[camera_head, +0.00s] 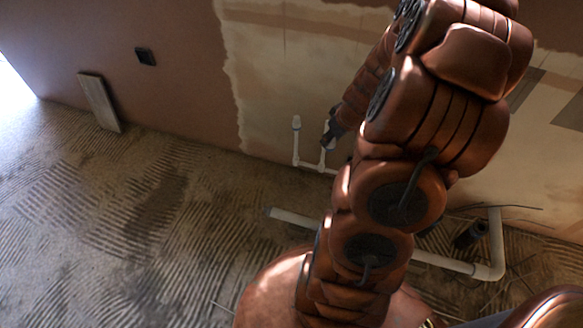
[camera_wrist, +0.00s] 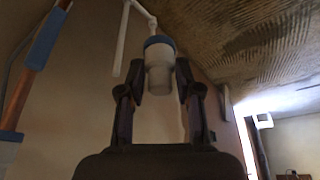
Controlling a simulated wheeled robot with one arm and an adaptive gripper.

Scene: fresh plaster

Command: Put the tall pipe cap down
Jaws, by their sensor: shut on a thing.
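The tall pipe cap (camera_wrist: 159,75) is white with a blue band at the end away from my palm. In the wrist view my gripper (camera_wrist: 160,70) is shut on it, one finger on each side. A thin white pipe (camera_wrist: 153,28) runs to the blue end of the cap; I cannot tell whether the cap is seated on it or only in line with it. In the head view my gripper (camera_head: 329,136) is at the top of the right upright pipe (camera_head: 322,157), low by the wall. The cap is too small to make out clearly there.
A left upright pipe (camera_head: 296,141) stands beside the right one, joined low down. A thick white pipe (camera_head: 440,261) lies on the ridged floor, with a dark cylinder (camera_head: 470,234) near it. A board (camera_head: 99,102) leans on the wall. The left floor is clear.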

